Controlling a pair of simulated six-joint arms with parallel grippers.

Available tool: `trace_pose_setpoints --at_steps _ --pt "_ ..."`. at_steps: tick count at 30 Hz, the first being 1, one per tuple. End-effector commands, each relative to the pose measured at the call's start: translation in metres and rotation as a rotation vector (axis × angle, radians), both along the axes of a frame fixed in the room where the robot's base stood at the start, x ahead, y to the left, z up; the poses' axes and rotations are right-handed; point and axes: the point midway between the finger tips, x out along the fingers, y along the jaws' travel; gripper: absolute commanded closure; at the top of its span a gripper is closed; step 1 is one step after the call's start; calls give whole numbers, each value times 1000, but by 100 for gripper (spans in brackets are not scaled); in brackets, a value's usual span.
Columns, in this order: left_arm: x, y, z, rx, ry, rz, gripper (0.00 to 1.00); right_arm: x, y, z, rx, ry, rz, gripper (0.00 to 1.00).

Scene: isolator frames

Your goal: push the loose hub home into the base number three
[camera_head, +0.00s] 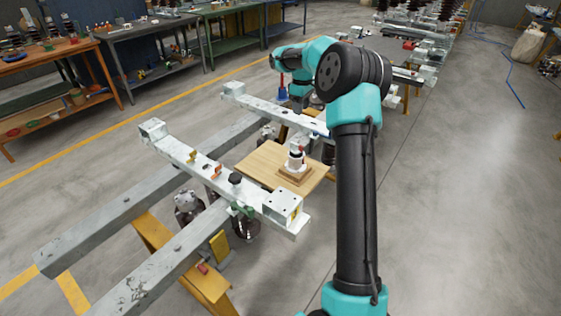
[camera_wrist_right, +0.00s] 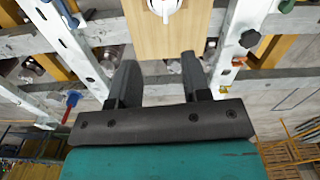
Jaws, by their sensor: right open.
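A small white part with a dark band and a reddish spot (camera_head: 297,157) stands upright on a brown wooden block (camera_head: 294,175) on the light wooden board (camera_head: 258,160); it may be the hub and its base. I see no readable number. The white part also shows, cut off, at the top of the right wrist view (camera_wrist_right: 165,5). My right gripper (camera_head: 298,104) is beyond the board, over the far white beam. In the wrist view its two fingers (camera_wrist_right: 158,62) are apart with nothing between them. My left gripper is not in view.
The near white beam (camera_head: 215,174) carries a black knob (camera_head: 235,179) and small orange clips. The far white beam (camera_head: 265,108) has a blue and red piece (camera_head: 281,92) close to my right gripper. Grey rails (camera_head: 110,235) run underneath. Workbenches stand at the back left.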

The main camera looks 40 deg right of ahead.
Motion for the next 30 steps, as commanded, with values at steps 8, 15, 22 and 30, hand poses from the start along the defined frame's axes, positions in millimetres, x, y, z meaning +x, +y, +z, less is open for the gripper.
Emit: trace_pose_setpoints --at_steps 8,15,22,30 --pt "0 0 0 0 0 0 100 0 1 -3 1 0 0 57" --pt "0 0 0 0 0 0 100 0 1 -27 2 3 0 57" --pt "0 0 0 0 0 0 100 0 1 -66 2 4 0 57" --pt "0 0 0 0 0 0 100 0 2 -111 2 3 -1 57"
